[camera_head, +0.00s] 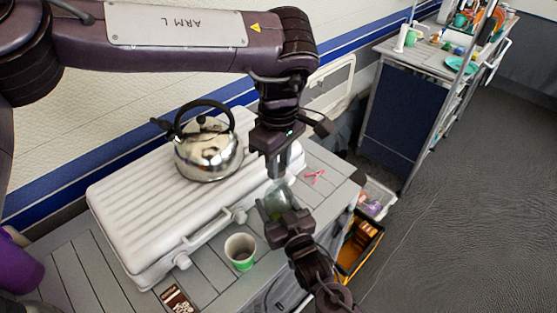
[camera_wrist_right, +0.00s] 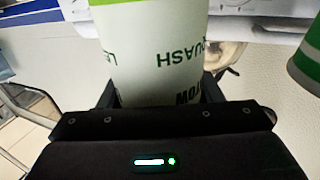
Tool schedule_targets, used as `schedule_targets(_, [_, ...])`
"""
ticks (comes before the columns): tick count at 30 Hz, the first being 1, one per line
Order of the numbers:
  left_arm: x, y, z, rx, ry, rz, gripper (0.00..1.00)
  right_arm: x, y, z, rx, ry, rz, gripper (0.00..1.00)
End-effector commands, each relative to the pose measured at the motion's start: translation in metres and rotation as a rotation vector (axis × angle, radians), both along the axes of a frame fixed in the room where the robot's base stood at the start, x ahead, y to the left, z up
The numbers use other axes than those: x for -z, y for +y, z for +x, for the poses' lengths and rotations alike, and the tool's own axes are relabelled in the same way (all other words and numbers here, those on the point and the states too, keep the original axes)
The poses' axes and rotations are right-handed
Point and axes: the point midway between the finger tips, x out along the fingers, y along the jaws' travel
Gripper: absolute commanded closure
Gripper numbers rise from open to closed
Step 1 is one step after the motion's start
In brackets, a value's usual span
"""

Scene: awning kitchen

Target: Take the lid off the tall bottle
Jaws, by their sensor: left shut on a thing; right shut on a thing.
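The tall bottle (camera_head: 274,203) stands out as a greenish shape by the front edge of the white case. My right gripper (camera_head: 280,216) is shut around it. In the right wrist view the bottle (camera_wrist_right: 155,65) is a pale cylinder with a green band and upside-down dark lettering, between the fingers. My left gripper (camera_head: 278,168) points down from above, directly over the bottle, and is shut on the lid at the bottle's top. The lid is mostly hidden by the fingers, and I cannot tell whether it touches the bottle.
A steel kettle (camera_head: 207,150) stands on the ribbed white case (camera_head: 140,205). A green-and-white cup (camera_head: 240,252) stands on the grey counter nearby. A red item (camera_head: 314,177) lies right of my left gripper. A yellow-edged crate (camera_head: 358,247) is below, right of the counter.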

Motion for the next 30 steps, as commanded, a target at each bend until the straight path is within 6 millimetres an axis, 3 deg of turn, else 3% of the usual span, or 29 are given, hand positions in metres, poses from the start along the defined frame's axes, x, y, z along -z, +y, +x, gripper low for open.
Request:
schedule_targets(15, [-0.0001, -0.0007, -0.0001, -1.259, 0.003, 0.0, 1.0, -0.0005, 0.0, 0.0001, 0.0, -0.001, 0.0, 1.0])
schedule_targets(30, [-0.0017, -0.0005, 0.001, -2.413, -0.002, 0.0, 1.0, -0.0005, 0.0004, -0.0001, -0.001, -0.001, 0.0, 1.0])
